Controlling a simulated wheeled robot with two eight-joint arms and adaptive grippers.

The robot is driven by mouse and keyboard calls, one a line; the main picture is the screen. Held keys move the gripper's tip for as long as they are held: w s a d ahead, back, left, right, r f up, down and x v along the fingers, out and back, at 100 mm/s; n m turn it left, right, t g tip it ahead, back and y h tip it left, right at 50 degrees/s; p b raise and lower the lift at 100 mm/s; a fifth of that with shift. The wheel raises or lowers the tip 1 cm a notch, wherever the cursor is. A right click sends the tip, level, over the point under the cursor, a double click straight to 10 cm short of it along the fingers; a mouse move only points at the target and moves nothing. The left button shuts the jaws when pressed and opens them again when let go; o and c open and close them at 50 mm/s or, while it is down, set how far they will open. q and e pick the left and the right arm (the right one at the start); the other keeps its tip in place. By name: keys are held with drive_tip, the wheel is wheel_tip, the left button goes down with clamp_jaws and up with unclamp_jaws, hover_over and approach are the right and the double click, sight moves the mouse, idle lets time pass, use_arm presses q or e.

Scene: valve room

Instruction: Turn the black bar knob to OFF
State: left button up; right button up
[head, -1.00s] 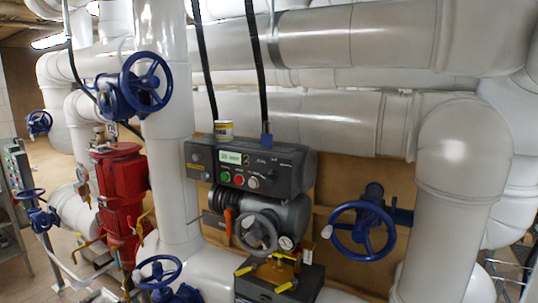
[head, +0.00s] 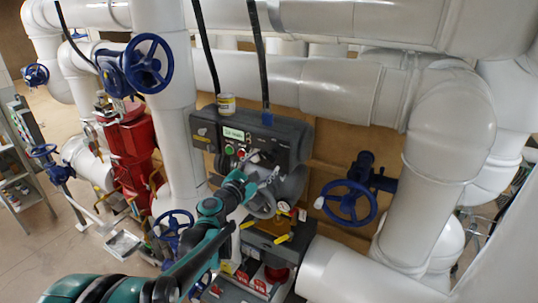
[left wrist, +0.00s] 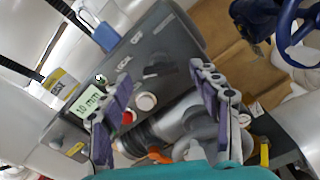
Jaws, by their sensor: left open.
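The grey control box (head: 205,131) is on the piping in the middle of the head view; its face also shows in the left wrist view (left wrist: 176,38). The black bar knob (left wrist: 160,66) is on that face, beyond my fingertips and roughly between them. My left gripper (head: 266,170) is in front of the box's lower right part. In the left wrist view my left gripper (left wrist: 150,76) has its two fingers wide apart, with nothing between them. My right gripper is not in view.
A white round knob (left wrist: 146,101), a red button (left wrist: 129,117) and a lit display (left wrist: 91,103) are near the black knob. A tin (head: 226,104) stands on top. A blue handwheel (head: 346,202) is to the right.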

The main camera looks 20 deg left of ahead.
sight(268, 159)
use_arm(q)
drive_tip(key=w, duration=0.3)
drive_tip(key=shift+w+d, duration=0.15)
drive_tip(key=shift+w, duration=0.4)
drive_tip(key=c, duration=1.2)
